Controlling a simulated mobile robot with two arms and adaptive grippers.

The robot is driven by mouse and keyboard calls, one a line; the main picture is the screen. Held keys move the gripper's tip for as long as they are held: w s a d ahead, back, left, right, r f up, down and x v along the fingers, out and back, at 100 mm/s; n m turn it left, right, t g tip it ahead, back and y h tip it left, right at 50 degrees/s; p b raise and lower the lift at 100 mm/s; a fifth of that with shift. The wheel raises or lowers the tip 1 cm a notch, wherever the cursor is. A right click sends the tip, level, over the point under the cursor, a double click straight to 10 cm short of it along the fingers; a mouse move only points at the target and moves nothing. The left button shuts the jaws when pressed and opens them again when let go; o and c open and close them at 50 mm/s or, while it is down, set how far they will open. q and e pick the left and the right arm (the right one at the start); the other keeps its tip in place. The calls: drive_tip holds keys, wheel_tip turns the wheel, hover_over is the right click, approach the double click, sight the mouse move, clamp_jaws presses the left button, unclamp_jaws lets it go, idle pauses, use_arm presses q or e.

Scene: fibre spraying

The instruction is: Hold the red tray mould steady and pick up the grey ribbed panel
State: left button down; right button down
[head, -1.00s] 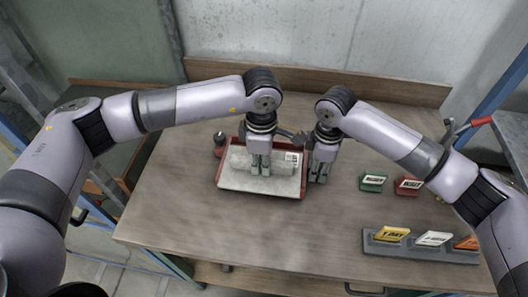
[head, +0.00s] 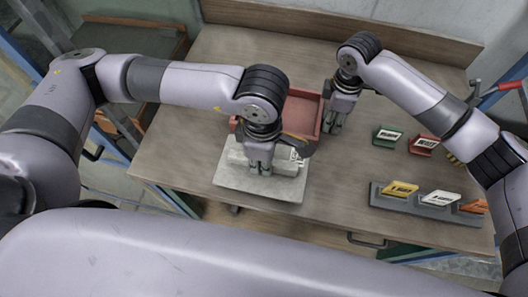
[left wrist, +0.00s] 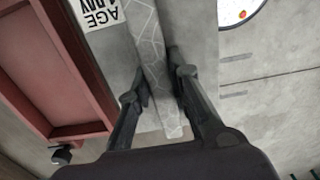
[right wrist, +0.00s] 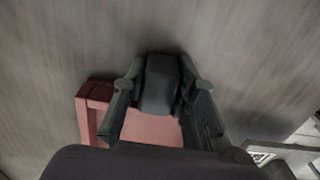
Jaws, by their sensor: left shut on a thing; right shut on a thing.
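The red tray mould (head: 304,112) lies on the table, partly hidden behind my left arm. It also shows in the left wrist view (left wrist: 80,65) and the right wrist view (right wrist: 150,128). The grey ribbed panel (head: 232,178) is out of the tray, in front of it, and appears raised above the table. My left gripper (head: 261,170) is shut on the panel's raised rib (left wrist: 146,40), beside a printed label (left wrist: 102,14). My right gripper (head: 333,126) is shut on the dark handle (right wrist: 158,85) at the tray's right side.
A green sign block (head: 386,138) and a red sign block (head: 424,146) stand right of the tray. A grey rack (head: 409,206) with several coloured tags lies nearer the front edge. A wooden backboard (head: 330,32) closes the rear. The table between tray and rack is clear.

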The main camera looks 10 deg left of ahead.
drive_tip(key=c, duration=1.2)
unclamp_jaws()
wheel_tip(320, 180, up, 12)
drive_tip(key=shift+s+f, duration=0.1)
